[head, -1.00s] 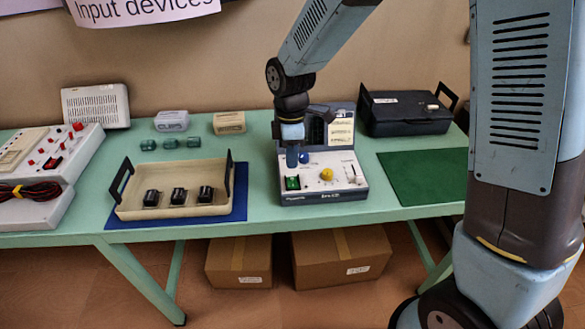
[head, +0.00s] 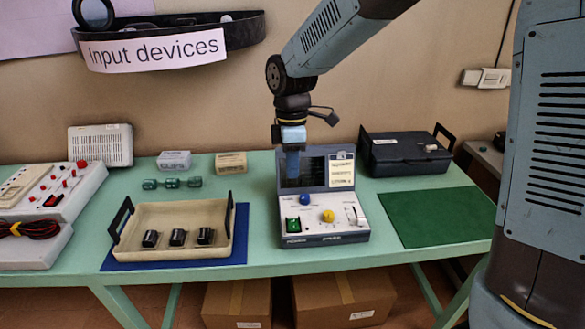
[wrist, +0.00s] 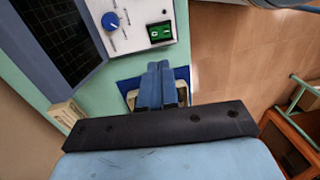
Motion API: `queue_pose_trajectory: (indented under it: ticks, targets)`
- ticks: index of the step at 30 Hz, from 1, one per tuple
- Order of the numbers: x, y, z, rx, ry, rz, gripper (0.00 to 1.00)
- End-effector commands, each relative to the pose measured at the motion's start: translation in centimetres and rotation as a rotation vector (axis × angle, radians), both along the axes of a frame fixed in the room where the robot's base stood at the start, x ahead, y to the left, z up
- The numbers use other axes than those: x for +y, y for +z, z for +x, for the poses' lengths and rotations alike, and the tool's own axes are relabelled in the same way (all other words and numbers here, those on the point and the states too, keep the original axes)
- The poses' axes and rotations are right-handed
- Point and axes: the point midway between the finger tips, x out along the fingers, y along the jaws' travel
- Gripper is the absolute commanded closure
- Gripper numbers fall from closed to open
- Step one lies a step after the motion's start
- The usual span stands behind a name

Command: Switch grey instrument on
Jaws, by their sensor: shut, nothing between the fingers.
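The grey instrument (head: 311,224) sits on the green table with its dark-screened lid raised at the back. Its panel carries a green rocker switch (head: 293,225) at the front left, a blue knob (head: 306,199), a yellow knob (head: 328,216) and a white slider (head: 353,212). The green switch (wrist: 160,32) and blue knob (wrist: 110,21) also show in the wrist view. I cannot tell the switch's position. My gripper (head: 292,178) is shut and empty, pointing down above the instrument's left side, apart from the switch. Its blue fingers (wrist: 158,68) are together in the wrist view.
A cream tray (head: 122,231) with several black parts stands on a blue mat at the left. A dark case (head: 400,155) stands behind right, and a green mat (head: 435,217) lies bare at the right. Small boxes (head: 231,162) stand at the back.

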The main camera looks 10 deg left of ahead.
Motion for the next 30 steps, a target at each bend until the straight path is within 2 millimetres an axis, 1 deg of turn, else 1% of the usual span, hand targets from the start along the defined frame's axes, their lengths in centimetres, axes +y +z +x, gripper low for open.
queue_pose_trajectory:
  ticks: [2,9,20,23,26,30]
  targets:
    - [-0.1,0.0,-0.1,0.000,0.000,0.000,1.00]
    - [-0.4,-0.1,-1.6,-0.001,0.000,0.000,1.00]
    - [-0.4,-0.4,-1.7,0.000,0.001,-0.001,1.00]
    - [-0.4,-1.2,-1.8,0.000,0.001,-0.001,1.00]
    - [-0.5,-2.5,-1.9,0.001,0.001,-0.001,1.00]
    - [-0.6,-4.9,-2.2,0.002,0.001,-0.002,1.00]
